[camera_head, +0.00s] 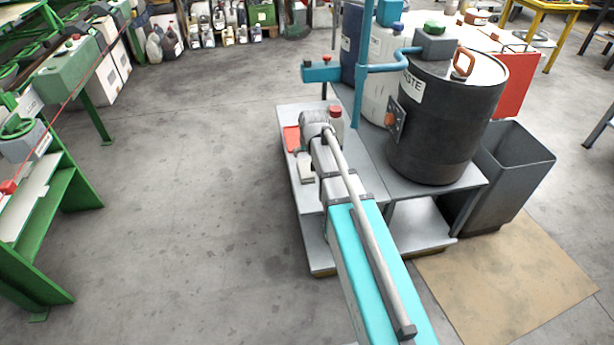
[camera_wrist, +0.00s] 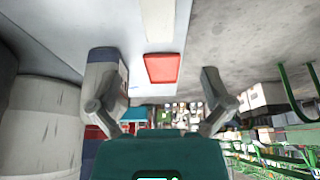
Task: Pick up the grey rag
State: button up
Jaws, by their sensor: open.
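I cannot pick out a grey rag for certain in either view. My gripper (camera_wrist: 160,98) is open, with its two grey fingers spread and nothing visible between them. In the head view my arm reaches over the grey cart (camera_head: 312,228), and my wrist hides part of its top. A flat red piece (camera_head: 292,138) lies near the cart's left edge. It also shows in the wrist view (camera_wrist: 162,68), beyond the gap between my fingers, with a pale strip (camera_wrist: 158,20) beside it.
A red-capped bottle (camera_head: 336,122) stands just right of my wrist. A black drum (camera_head: 436,122), a teal pipe (camera_head: 385,66) and a grey bin (camera_head: 513,170) crowd the right side. Green benches (camera_head: 42,220) stand far left. The floor (camera_head: 185,190) between is clear.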

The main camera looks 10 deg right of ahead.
aim_at(306, 170)
jog(key=shift+f, duration=0.1)
dwell(0.3)
jog(key=b+x, duration=0.8)
jog(key=shift+w+f, duration=0.1)
jog(key=shift+f, duration=0.1)
dwell(0.7)
jog(key=shift+b+x, duration=2.45)
jog(key=shift+x, duration=0.15)
jog(key=shift+d, duration=0.1)
jog(key=c, duration=1)
